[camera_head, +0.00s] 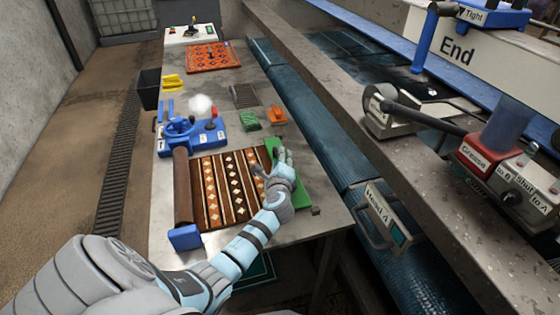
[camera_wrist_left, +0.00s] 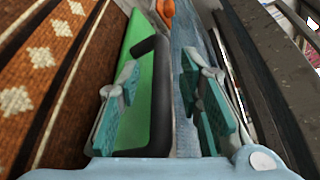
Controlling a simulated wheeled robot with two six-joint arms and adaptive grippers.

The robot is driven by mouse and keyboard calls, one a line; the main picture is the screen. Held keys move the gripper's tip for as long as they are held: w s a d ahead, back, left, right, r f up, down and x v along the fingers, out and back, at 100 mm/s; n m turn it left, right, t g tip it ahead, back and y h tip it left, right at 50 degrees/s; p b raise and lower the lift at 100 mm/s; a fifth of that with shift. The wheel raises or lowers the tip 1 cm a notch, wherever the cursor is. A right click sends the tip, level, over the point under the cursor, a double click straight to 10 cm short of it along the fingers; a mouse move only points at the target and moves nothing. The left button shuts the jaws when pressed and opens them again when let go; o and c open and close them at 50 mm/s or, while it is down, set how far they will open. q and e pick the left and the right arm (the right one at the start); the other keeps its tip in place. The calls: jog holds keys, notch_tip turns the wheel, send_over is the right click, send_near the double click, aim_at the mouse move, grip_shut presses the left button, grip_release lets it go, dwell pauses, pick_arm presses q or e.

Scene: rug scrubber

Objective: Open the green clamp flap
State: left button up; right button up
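The green clamp flap (camera_head: 301,194) lies along the right edge of a brown patterned rug (camera_head: 228,188) on the scrubber table. My left gripper (camera_head: 283,160) is over the flap, partly covering it. In the left wrist view, the green flap (camera_wrist_left: 133,45) has a black edge or bar (camera_wrist_left: 157,100) along its right side. The two fingers of my left gripper (camera_wrist_left: 160,105) are apart, one over the green part and one right of the black edge. I see no firm contact. My right gripper is out of view.
A blue unit with a wheel (camera_head: 180,128) stands behind the rug, with a roller (camera_head: 183,188) at the rug's left. Green (camera_head: 250,121) and orange (camera_head: 277,115) brushes lie farther back. A labelled handle (camera_head: 382,218) and a grey ledge (camera_head: 350,110) are at the right.

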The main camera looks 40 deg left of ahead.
pick_arm(q)
jog(key=shift+w, duration=0.1)
grip_shut()
